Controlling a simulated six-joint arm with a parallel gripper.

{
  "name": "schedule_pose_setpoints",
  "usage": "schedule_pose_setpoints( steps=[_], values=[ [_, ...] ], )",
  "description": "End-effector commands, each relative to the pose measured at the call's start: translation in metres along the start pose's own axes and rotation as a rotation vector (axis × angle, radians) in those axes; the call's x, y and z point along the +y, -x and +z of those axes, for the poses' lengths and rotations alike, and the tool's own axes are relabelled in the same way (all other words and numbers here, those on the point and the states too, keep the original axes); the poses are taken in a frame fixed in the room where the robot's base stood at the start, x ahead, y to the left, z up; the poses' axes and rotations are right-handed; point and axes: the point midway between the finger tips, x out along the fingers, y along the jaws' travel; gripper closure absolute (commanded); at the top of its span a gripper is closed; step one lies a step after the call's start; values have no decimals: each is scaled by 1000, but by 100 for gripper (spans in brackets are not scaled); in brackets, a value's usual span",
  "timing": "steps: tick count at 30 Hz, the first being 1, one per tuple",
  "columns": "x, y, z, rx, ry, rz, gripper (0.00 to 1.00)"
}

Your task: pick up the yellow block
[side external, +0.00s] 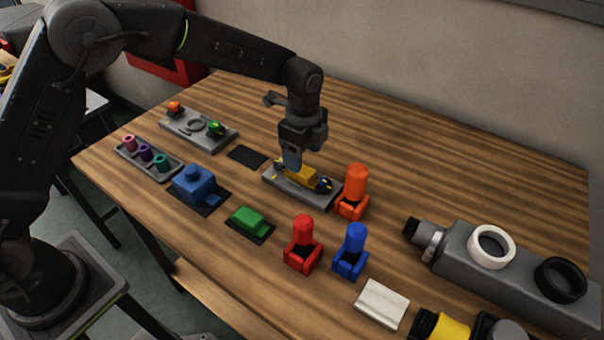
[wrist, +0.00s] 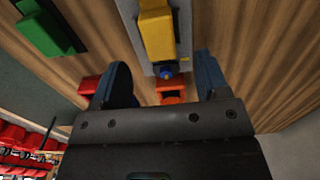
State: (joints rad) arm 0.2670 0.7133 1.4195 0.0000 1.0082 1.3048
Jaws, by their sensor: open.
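The yellow block (side external: 300,173) lies on a grey tray (side external: 284,192) near the middle of the table, with a blue piece at its right end. In the wrist view the yellow block (wrist: 157,37) shows ahead of the fingers, with the blue piece (wrist: 166,73) at its near end. My gripper (side external: 291,160) points down close over the left part of the tray and hides some of it. In the wrist view my gripper (wrist: 160,82) has its two blue fingers wide apart, with nothing held between them.
An orange holder (side external: 354,190) stands close to the tray's right end. Red (side external: 302,242) and blue (side external: 351,250) holders stand in front. A green block (side external: 248,219) and a blue block (side external: 195,184) sit on dark mats at left. The table behind the tray is clear.

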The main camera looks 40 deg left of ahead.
Motion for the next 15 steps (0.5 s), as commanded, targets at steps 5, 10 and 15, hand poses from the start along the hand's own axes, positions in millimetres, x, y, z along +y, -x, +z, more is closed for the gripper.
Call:
schedule_pose_setpoints(
  steps=[5, 10, 15],
  values=[
    [1, -21, 2, -1, 1, 4, 32],
    [1, -44, 3, -1, 1, 3, 32],
    [1, -52, 3, -1, 1, 1, 32]
  ],
)
